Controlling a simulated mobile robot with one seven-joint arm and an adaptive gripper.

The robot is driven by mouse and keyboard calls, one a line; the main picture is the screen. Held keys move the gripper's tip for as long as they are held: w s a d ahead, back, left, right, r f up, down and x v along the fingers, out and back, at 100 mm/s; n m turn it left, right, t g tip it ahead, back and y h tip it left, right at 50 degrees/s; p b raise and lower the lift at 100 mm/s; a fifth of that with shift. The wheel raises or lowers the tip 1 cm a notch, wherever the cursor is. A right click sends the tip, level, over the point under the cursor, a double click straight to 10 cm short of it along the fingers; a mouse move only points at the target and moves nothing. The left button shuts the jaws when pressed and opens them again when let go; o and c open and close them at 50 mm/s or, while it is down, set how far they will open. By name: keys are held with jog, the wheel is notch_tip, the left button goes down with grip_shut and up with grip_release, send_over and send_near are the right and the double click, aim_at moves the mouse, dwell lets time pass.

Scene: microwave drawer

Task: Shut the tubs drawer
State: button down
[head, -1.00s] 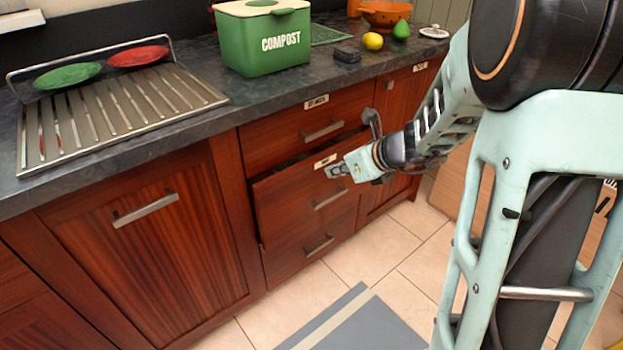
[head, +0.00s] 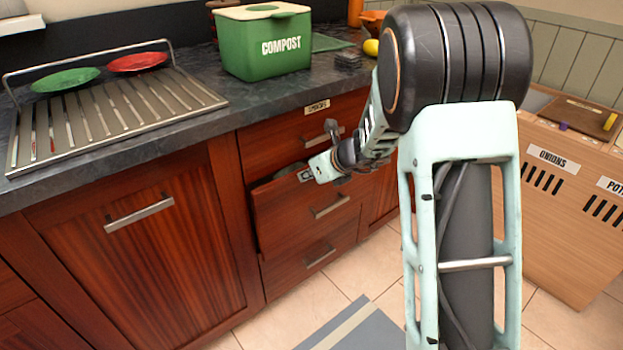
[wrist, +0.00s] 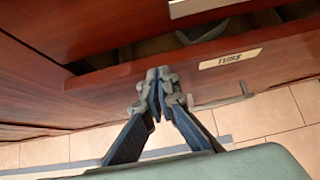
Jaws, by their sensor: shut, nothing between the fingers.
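The tubs drawer (head: 283,215) is a reddish wood drawer, second from the top in its stack. It stands partly open, with a gap above its front. In the wrist view, the drawer front (wrist: 110,84) bears a "TUBS" label (wrist: 230,59), with its bar handle (wrist: 225,102) below. My gripper (wrist: 157,76) is shut and empty, with its fingertips at the upper part of the drawer front, left of the label. I cannot tell whether they touch it. In the head view, my gripper (head: 312,172) overlaps the drawer's top edge and hides part of the label.
A closed drawer (head: 285,135) is above and another (head: 310,250) below. A cupboard door (head: 145,245) is at left. The counter holds a drying rack (head: 120,110) and green compost bin (head: 262,45). A wooden onion bin (head: 560,210) stands at right. Tiled floor is ahead.

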jog(key=shift+w+a+r+p, duration=0.1)
jog(key=shift+w+a+p, duration=0.45)
jog(key=shift+w, duration=0.3)
jog(key=shift+w+a, duration=0.2)
